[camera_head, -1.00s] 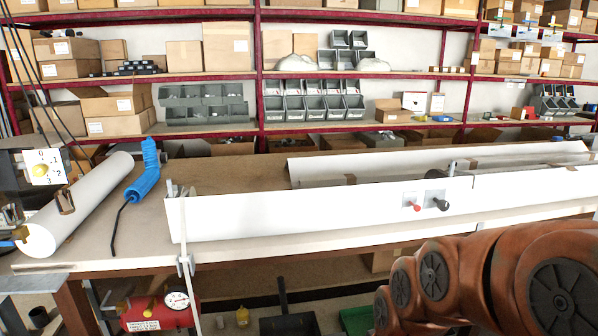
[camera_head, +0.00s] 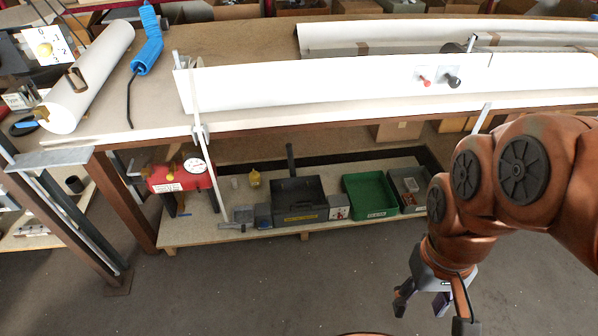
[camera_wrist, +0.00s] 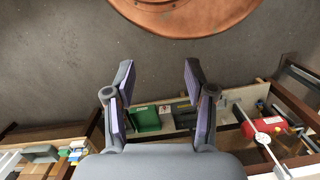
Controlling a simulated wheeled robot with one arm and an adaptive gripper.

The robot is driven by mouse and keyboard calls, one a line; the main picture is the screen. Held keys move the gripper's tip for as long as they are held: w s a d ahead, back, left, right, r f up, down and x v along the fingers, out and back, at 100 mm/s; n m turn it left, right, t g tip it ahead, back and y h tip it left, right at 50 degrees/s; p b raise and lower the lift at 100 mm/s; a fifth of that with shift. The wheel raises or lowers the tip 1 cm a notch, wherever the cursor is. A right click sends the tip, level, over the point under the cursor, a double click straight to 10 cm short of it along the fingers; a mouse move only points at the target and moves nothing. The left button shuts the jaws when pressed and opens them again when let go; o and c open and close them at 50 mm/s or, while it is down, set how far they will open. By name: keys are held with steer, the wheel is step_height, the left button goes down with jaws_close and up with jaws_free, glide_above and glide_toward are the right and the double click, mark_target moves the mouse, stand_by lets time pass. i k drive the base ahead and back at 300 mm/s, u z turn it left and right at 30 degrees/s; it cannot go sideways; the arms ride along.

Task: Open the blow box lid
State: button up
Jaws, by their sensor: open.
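No part is clearly marked as a blow box lid, and I cannot tell which thing it is. A dark grey open box (camera_head: 298,203) with a yellow label stands on the low shelf under the bench. A long white housing (camera_head: 330,85) with a red knob (camera_head: 424,79) and a black knob (camera_head: 453,80) lies along the bench's front edge. My gripper (camera_head: 432,310) hangs over the floor in front of the low shelf, pointing down. In the wrist view my gripper (camera_wrist: 159,70) shows its two fingers spread, with nothing between them.
The low shelf (camera_head: 210,228) also holds a red tank (camera_head: 180,178) with a gauge, a green tray (camera_head: 370,195) and a grey bin (camera_head: 408,188). The floor (camera_head: 290,285) in front is clear.

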mark_target(326, 207)
steer(key=u, duration=0.75)
steer(key=i, duration=0.65)
steer(key=u, duration=0.35)
